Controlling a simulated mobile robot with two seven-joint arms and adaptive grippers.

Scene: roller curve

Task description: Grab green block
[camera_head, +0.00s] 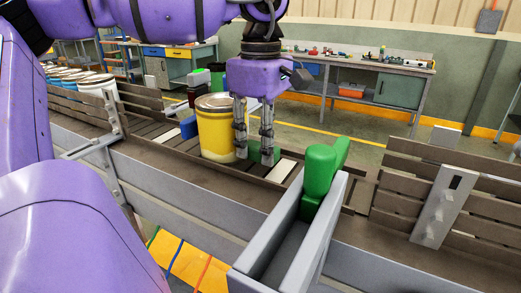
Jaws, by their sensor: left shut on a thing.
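My right gripper is not in view.
A tall yellow can (215,132) stands close on the left of my left gripper. A larger green piece (321,168) sits on a grey rail (287,240) in front to the right. A white flat piece (281,171) lies beside the gripper. Slatted side guards (425,185) line the conveyor.

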